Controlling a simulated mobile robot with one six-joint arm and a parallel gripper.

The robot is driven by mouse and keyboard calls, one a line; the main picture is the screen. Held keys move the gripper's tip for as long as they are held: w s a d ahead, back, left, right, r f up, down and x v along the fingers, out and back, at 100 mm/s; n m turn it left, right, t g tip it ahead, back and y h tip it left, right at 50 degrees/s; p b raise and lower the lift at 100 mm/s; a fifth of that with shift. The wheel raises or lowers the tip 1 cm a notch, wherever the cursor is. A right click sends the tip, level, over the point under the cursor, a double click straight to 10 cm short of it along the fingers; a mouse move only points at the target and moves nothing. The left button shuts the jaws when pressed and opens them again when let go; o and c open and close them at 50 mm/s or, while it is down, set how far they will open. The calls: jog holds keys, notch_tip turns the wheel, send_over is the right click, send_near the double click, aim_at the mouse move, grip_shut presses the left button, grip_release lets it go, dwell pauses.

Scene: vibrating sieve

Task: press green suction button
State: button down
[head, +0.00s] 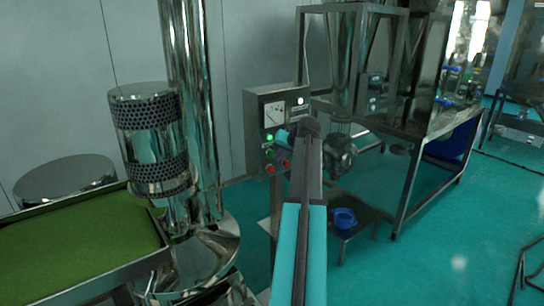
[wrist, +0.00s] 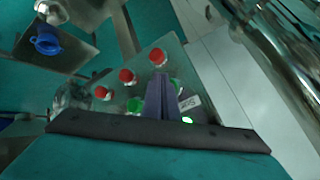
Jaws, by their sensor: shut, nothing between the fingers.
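The grey control box (head: 251,125) stands in the middle of the head view. A lit green button (head: 269,137) shows on its face. In the wrist view a lit green button (wrist: 188,120) shows just right of my fingers, beside a white label (wrist: 190,102) that seems to begin "Suc". Another green button (wrist: 176,85) is partly hidden behind the fingers, and one more green button (wrist: 134,105) is to their left. My gripper (wrist: 162,80) is shut and empty, its tips over the panel among the buttons. I cannot tell whether they touch a button.
Red buttons (wrist: 158,57) sit on the same panel, close to the fingertips. A shiny steel column (head: 190,90) and a tray of green material (head: 75,250) are at left. A steel frame machine (head: 405,170) is at right. A blue cup (head: 344,218) sits on a low shelf.

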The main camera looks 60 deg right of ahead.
jog(key=shift+s, duration=0.1)
jog(key=shift+s+a, duration=0.25)
jog(key=shift+s, duration=0.5)
jog(key=shift+s+a, duration=0.3)
jog(key=shift+s, duration=0.5)
jog(key=shift+s+a, duration=0.25)
jog(key=shift+s, duration=0.5)
jog(key=shift+w, duration=0.1)
